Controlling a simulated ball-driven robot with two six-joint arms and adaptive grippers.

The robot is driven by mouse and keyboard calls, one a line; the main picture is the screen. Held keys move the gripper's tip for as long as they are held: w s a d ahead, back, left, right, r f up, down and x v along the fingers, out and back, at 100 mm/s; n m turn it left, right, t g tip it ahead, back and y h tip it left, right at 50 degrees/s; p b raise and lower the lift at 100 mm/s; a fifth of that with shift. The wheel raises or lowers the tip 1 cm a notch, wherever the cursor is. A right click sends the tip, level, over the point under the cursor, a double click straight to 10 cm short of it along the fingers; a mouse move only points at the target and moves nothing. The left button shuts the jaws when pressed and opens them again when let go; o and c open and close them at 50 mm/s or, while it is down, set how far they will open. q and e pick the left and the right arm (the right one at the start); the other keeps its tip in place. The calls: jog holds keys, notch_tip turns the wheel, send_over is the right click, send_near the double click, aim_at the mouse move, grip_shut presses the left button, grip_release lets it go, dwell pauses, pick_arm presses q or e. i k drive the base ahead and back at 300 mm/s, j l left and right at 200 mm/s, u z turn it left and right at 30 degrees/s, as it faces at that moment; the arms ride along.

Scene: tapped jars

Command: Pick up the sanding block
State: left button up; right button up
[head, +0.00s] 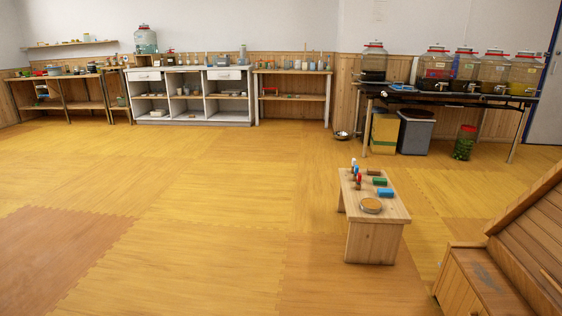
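A low wooden bench (395,214) stands on the floor right of centre, with several small items on its top. Among them are a blue block (386,193), a green block (380,181) and a small dark block (373,173) at the back. I cannot tell at this size which of them is the sanding block. A round tan disc with a pale rim (371,205) lies near the front edge, and small red-topped upright items (358,179) stand along the left side. Neither of my grippers is in view.
A wooden slatted structure (480,283) fills the lower right corner, near the bench. A long table (450,96) with several tapped jars stands behind, with bins (414,133) below. Shelves (190,97) line the back wall. The floor left of the bench is clear.

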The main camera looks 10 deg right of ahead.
aim_at(371, 171)
jog(key=i+z, duration=0.1)
jog(key=i, duration=0.4)
jog(key=i+j+z, duration=0.1)
jog(key=i, duration=0.4)
jog(key=i+j+z, duration=0.1)
jog(key=i, duration=0.4)
jog(key=i+j+z, duration=0.1)
jog(key=i, duration=0.4)
jog(key=i+j+z, duration=0.15)
jog(key=i+z, duration=0.25)
jog(key=i+j+z, duration=0.15)
jog(key=z, duration=0.3)
jog(key=i+j+z, duration=0.25)
jog(key=j+z, duration=0.15)
jog(key=i+j+z, duration=0.15)
jog(key=j+z, duration=0.3)
jog(key=i+j+z, duration=0.1)
jog(key=j+z, duration=0.3)
jog(key=i+j+z, duration=0.1)
jog(key=j+z, duration=0.25)
jog(key=j, duration=0.45)
jog(key=j+z, duration=0.4)
jog(key=j, duration=0.4)
